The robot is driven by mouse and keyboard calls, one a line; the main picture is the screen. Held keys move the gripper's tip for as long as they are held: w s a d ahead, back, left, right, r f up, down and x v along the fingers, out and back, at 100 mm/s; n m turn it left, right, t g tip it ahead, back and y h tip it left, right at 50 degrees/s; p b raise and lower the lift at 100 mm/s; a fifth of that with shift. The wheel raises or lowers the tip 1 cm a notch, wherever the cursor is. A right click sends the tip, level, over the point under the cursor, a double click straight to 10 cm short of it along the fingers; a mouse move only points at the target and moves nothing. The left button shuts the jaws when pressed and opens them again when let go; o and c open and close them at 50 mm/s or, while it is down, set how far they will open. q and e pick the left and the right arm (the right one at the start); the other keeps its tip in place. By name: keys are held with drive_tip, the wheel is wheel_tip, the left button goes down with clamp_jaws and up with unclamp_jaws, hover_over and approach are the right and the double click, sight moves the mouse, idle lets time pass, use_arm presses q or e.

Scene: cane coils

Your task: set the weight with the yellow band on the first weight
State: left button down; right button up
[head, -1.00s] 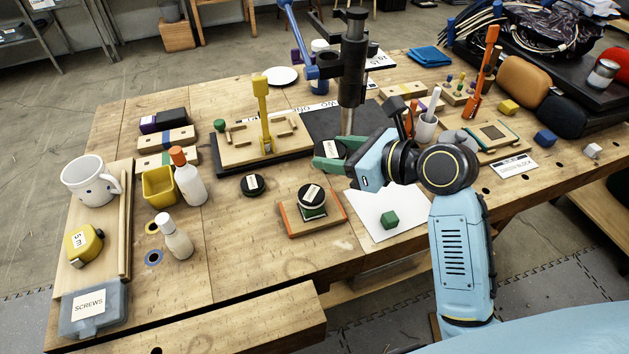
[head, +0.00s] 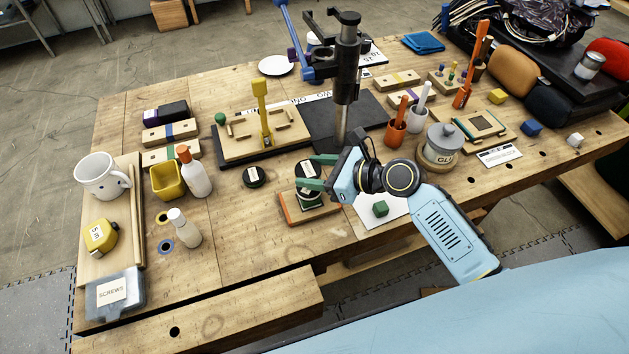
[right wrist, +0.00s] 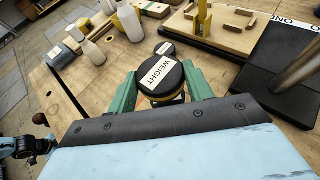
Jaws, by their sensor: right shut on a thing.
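My right gripper (head: 308,171) is shut on a round black weight (head: 305,168) with a white label. In the right wrist view the held weight (right wrist: 161,74) lies flat between the green fingers, label up, and a thin yellowish edge shows beneath it. In the head view a second black weight, the first weight (head: 309,194), sits on the orange-edged wooden base (head: 318,212). The held weight appears just behind and above it; one finger partly covers the lower one, and I cannot tell whether they touch.
Another black weight (head: 254,177) lies on the bench to the left. A dark stand post (head: 343,100) rises behind my gripper. A green cube (head: 380,208) on white paper is to the right. A white bottle (head: 184,228) stands at front left.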

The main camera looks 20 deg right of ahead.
drive_tip(key=shift+f+b, duration=0.4)
drive_tip(key=shift+f, duration=1.2)
drive_tip(key=shift+f, duration=0.2)
drive_tip(key=o, duration=1.3)
drive_tip(key=shift+r, duration=0.1)
drive_tip(key=shift+s+d+r, duration=0.15)
drive_tip(key=shift+s+d, duration=0.05)
drive_tip(key=shift+d, duration=0.05)
drive_tip(key=v, duration=1.1)
drive_tip(key=shift+s+d, duration=0.1)
drive_tip(key=shift+s, duration=0.05)
